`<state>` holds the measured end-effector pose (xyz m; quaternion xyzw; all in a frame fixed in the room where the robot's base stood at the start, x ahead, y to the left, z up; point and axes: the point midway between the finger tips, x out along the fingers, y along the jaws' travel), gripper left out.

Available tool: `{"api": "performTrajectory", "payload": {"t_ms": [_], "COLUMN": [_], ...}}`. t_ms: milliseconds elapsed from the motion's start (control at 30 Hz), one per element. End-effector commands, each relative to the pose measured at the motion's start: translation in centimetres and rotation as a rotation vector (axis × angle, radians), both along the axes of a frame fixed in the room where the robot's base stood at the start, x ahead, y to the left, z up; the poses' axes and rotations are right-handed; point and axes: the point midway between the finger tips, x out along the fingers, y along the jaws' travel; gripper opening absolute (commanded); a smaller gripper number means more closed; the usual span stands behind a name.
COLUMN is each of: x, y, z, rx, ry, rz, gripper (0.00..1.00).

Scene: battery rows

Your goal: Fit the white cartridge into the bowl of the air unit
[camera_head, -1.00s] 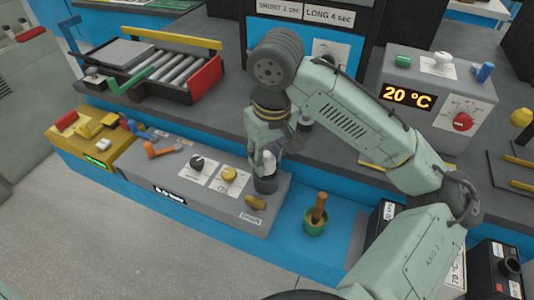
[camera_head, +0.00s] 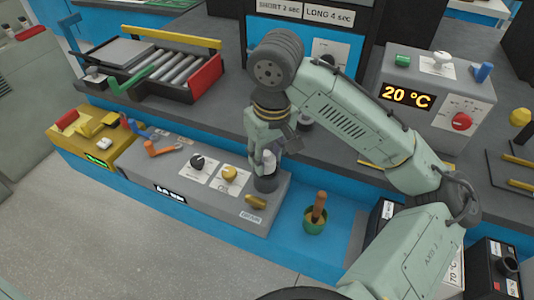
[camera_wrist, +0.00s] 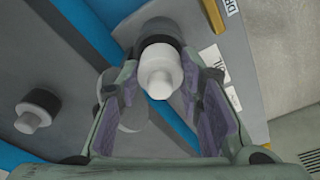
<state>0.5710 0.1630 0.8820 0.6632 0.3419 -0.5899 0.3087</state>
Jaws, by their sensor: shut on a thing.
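The white cartridge (camera_head: 268,160) is upright between the fingers of my gripper (camera_head: 264,163), which is shut on it. In the wrist view the white cartridge (camera_wrist: 159,72) shows between the purple pads of my gripper (camera_wrist: 160,100). The dark round bowl (camera_head: 266,184) is at the right end of the grey air unit (camera_head: 145,180), directly below the cartridge. The cartridge's lower end is hidden, so I cannot tell how far it is inside the bowl.
A black knob (camera_head: 197,161), a yellow knob (camera_head: 229,173) and a brass drain handle (camera_head: 256,202) are on the air unit near the bowl. A green pot (camera_head: 315,226) with a brown handle stands to the right on the blue surface. A roller rack (camera_head: 165,68) is behind left.

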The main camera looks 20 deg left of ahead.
Motion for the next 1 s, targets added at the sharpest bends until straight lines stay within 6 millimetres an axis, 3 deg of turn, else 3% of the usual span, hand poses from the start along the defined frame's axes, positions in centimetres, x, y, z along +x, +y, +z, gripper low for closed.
{"api": "performTrajectory", "payload": {"t_ms": [933, 967, 1000], "x": [0.0, 0.0, 0.0], "y": [0.0, 0.0, 0.0], "z": [-2.2, -2.2, -2.2], "rx": [0.0, 0.0, 0.0], "ry": [0.0, 0.0, 0.0], "rz": [0.0, 0.0, 0.0], "gripper": [0.06, 0.34, 0.36]}}
